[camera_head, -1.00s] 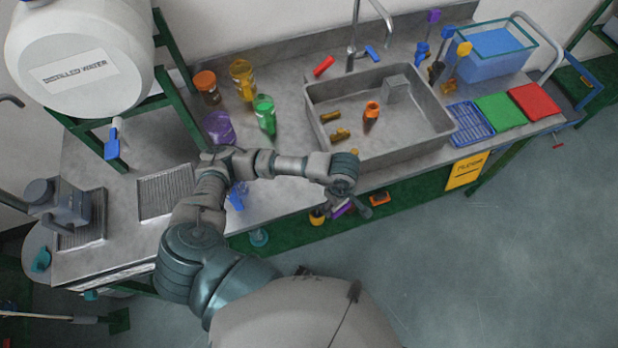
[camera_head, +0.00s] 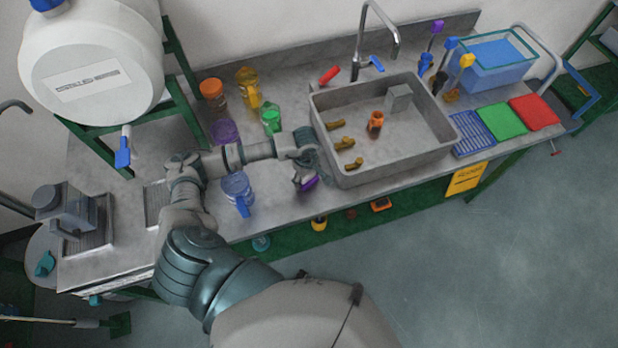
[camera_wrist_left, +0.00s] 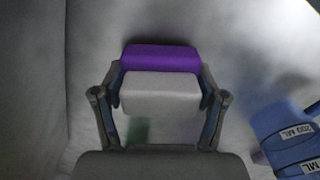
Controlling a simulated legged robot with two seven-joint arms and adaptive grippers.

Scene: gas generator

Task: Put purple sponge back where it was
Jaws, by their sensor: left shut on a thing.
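The purple sponge is a small block with a purple layer and a pale grey layer. In the wrist view the sponge (camera_wrist_left: 160,58) sits between the two fingers of my left gripper (camera_wrist_left: 160,100), which is shut on it. In the head view my left gripper (camera_head: 302,178) is over the counter just left of the sink, and the sponge (camera_head: 311,183) shows as a small purple patch at its fingertips. The head view does not clearly show how high it is above the counter. My right gripper is not in view.
The sink (camera_head: 350,180) holds several brown pieces, an orange bottle (camera_head: 375,122) and a grey block (camera_head: 398,97). A blue measuring jug (camera_head: 238,190) stands left of my gripper. Green and purple containers stand behind my forearm. A lower shelf (camera_head: 345,222) holds small items.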

